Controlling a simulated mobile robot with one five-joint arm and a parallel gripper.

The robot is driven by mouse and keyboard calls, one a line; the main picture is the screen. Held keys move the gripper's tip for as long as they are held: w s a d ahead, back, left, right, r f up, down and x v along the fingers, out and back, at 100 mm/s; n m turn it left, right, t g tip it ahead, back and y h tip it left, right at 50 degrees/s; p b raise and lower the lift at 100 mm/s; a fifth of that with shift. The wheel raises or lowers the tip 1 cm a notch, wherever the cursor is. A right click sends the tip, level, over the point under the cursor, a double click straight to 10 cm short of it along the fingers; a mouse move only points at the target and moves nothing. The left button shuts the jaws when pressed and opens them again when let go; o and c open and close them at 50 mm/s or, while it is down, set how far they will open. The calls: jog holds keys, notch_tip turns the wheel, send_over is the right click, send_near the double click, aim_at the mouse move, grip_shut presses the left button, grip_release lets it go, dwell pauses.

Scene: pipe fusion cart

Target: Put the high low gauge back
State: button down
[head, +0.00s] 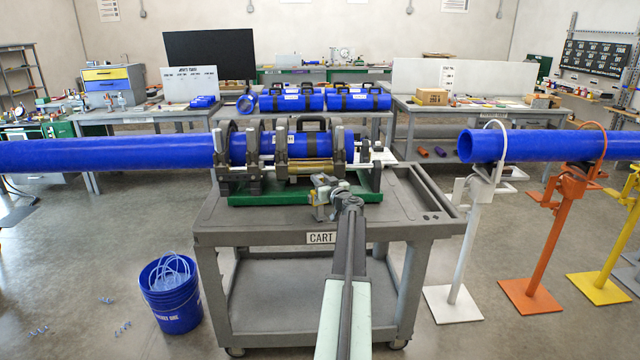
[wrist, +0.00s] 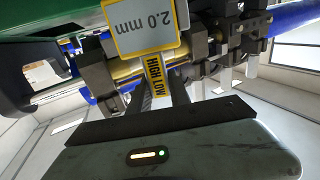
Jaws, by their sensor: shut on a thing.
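The high low gauge (wrist: 155,75) shows in the wrist view, with a yellow HIGH LOW label and a grey plate reading 2.0 mm (wrist: 147,28) at its far end. My gripper (wrist: 158,92) is shut on its labelled part. In the head view my gripper (head: 326,188) is over the front of the cart, just before the green base of the fusion machine (head: 250,198). The gauge is too small to make out clearly there. In the wrist view the machine's clamps and blue pipe lie behind the gauge; whether it touches them I cannot tell.
The grey cart (head: 225,215) has bare top on its left and right. A long blue pipe (head: 110,153) enters the clamps from the left. Another pipe (head: 540,145) rests on stands at the right. A blue bucket (head: 172,305) stands on the floor at left.

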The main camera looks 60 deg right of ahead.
jog(key=shift+f, duration=0.15)
jog(key=c, duration=1.2)
grip_release()
jog(key=shift+r, duration=0.2)
jog(key=v, duration=1.2)
jog(key=shift+s, duration=0.1)
